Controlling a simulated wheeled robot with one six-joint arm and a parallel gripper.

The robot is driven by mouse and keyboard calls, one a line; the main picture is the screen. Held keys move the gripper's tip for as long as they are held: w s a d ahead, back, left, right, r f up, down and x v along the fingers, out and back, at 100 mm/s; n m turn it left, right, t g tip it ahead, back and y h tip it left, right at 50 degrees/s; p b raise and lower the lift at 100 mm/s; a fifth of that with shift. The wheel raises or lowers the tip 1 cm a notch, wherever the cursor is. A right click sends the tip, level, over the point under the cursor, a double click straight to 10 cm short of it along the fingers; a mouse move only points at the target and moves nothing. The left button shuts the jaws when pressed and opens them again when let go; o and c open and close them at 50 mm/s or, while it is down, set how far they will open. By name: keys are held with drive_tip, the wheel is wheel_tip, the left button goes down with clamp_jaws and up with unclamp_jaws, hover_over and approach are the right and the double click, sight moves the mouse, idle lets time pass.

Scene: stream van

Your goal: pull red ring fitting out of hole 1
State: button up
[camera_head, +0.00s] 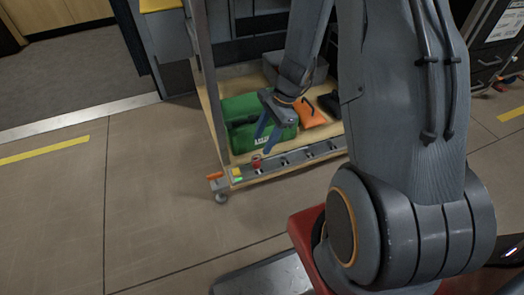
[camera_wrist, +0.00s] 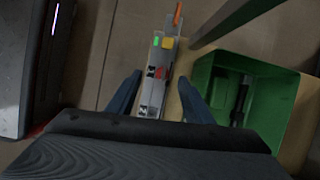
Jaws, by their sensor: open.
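The red ring fitting (camera_head: 256,162) sits at the left end of the grey strip with holes (camera_head: 298,160), along the front edge of the wooden cart shelf. In the wrist view the red fitting (camera_wrist: 160,73) shows on the strip (camera_wrist: 152,97), beyond and between my fingertips. My gripper (camera_head: 264,128) is open and empty, above and behind the strip, with its blue fingers pointing down. In the wrist view its fingers (camera_wrist: 162,82) stand apart on either side of the strip. How deep the fitting sits in its hole cannot be told.
A green box (camera_head: 245,140) stands on the shelf close behind my gripper; its open inside shows in the wrist view (camera_wrist: 225,75). An orange pouch (camera_head: 309,113) lies to its right. A cart post (camera_head: 208,75) rises at the left. The floor in front is clear.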

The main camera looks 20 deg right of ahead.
sight(255, 155)
drive_tip(key=shift+m, duration=0.5)
drive_tip(key=b+x, duration=0.1)
drive_tip(key=x, duration=0.2)
drive_tip(key=d+b+x, duration=0.1)
drive_tip(key=b+x, duration=0.1)
drive_tip(key=x, duration=0.2)
drive_tip(key=w+b+x, duration=0.1)
drive_tip(key=b+x, duration=0.1)
drive_tip(key=x, duration=0.1)
drive_tip(key=shift+d+f, duration=0.1)
drive_tip(key=shift+f, duration=0.5)
clamp_jaws()
drive_tip(key=shift+r+p, duration=1.6)
drive_tip(key=shift+p, duration=0.1)
drive_tip(key=shift+r+p, duration=1.4)
